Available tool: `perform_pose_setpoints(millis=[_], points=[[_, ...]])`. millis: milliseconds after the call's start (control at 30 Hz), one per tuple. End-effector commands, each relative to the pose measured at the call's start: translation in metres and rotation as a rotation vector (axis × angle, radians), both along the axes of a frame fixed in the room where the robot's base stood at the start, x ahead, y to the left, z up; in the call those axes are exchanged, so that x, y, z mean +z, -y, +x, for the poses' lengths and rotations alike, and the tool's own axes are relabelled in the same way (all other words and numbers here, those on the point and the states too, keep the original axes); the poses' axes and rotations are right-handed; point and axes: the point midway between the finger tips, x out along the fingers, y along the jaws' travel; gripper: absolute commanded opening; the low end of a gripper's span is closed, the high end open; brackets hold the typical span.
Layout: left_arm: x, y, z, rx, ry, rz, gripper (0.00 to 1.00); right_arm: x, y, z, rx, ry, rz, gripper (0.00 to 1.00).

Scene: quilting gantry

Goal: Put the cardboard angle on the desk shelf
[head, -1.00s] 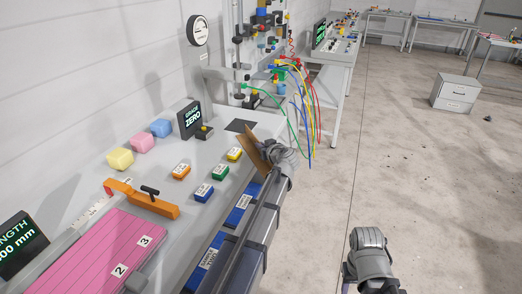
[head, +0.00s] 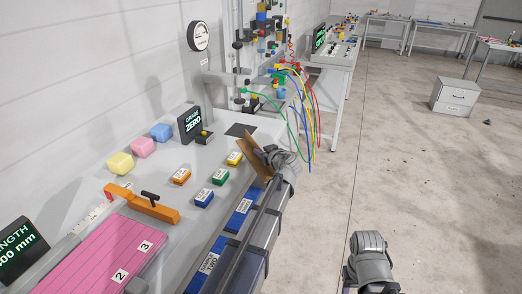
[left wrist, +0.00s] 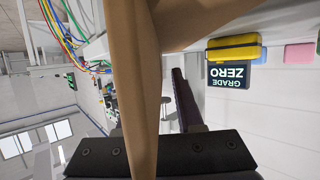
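The brown cardboard angle (head: 256,164) is at the front edge of the grey desk (head: 212,142), near its far end. My left gripper (head: 268,156) is at the angle, and its fingers are mostly hidden in the head view. In the left wrist view the angle (left wrist: 146,70) runs large and close between the dark fingers, so the gripper appears shut on it. I cannot tell whether the angle touches the desk. No separate desk shelf can be clearly made out. Part of my right arm shows at the bottom right; its gripper is out of view.
Small labelled blocks, including a yellow one (head: 235,158), lie left of the angle. The GRADE ZERO display (head: 190,124) stands behind them. Coloured cables (head: 298,100) hang beyond the gripper.

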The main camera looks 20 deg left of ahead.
Motion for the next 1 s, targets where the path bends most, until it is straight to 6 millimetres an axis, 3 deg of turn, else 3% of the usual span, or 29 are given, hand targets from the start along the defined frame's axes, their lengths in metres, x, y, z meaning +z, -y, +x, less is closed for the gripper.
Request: perform_pose_setpoints(millis=[200,500,767,800,1000], points=[[0.020,0.034,-0.033,-0.002,-0.001,-0.001,0.36,0.020,0.000,0.000,0.000,0.000,0.000,0.50],[0.034,0.066,-0.061,-0.001,0.000,0.000,0.36,0.034,0.000,0.000,0.000,0.000,0.000,0.50],[0.036,0.074,-0.066,0.000,-0.001,0.001,0.36,0.036,0.000,0.000,0.000,0.000,0.000,0.50],[0.036,0.074,-0.066,0.000,-0.001,0.001,0.40,0.036,0.000,0.000,0.000,0.000,0.000,0.50],[0.026,0.065,-0.052,0.003,-0.012,-0.013,0.41,0.030,0.000,0.000,0.000,0.000,0.000,0.50]])
